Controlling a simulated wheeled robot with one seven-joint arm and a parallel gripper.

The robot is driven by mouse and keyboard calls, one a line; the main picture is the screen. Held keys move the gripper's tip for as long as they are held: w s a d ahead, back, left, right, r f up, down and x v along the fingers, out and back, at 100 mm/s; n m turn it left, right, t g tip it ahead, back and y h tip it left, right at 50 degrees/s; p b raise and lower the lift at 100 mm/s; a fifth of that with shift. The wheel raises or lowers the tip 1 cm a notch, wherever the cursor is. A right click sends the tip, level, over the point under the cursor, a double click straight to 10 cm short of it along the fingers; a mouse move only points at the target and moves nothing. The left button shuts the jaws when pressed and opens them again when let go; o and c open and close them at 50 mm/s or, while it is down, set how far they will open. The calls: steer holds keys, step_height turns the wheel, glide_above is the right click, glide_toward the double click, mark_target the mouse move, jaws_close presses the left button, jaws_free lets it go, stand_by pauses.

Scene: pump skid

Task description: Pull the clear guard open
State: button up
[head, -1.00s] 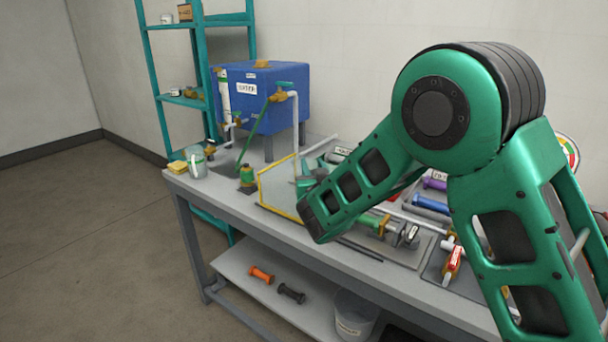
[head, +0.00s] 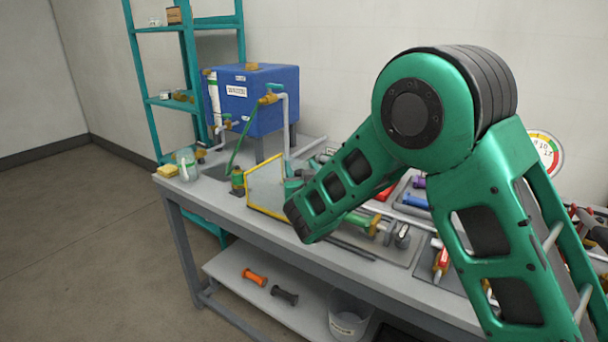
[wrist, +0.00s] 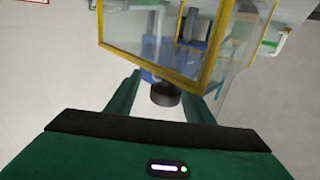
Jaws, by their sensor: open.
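The clear guard (head: 262,190) is a see-through panel with a yellow frame, standing on the bench left of my gripper. In the wrist view the guard (wrist: 150,38) fills the upper middle, its lower yellow edge just beyond my fingers. My gripper (wrist: 161,88) is open, with a green finger on each side of a round black knob (wrist: 165,94). The knob sits near the guard's lower edge; I cannot tell whether the fingers touch it. In the head view my gripper (head: 292,184) is beside the guard, partly hidden by my forearm.
A blue tank (head: 262,100) with pipes stands behind the guard. A clear jar (head: 187,165) and a yellow sponge (head: 167,171) are at the bench's left end. Coloured valves and tools lie to the right, and a teal shelf (head: 143,70) stands at the back left.

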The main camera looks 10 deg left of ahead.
steer(key=v, duration=1)
steer(key=shift+s, duration=0.2)
steer(key=shift+d, duration=0.1)
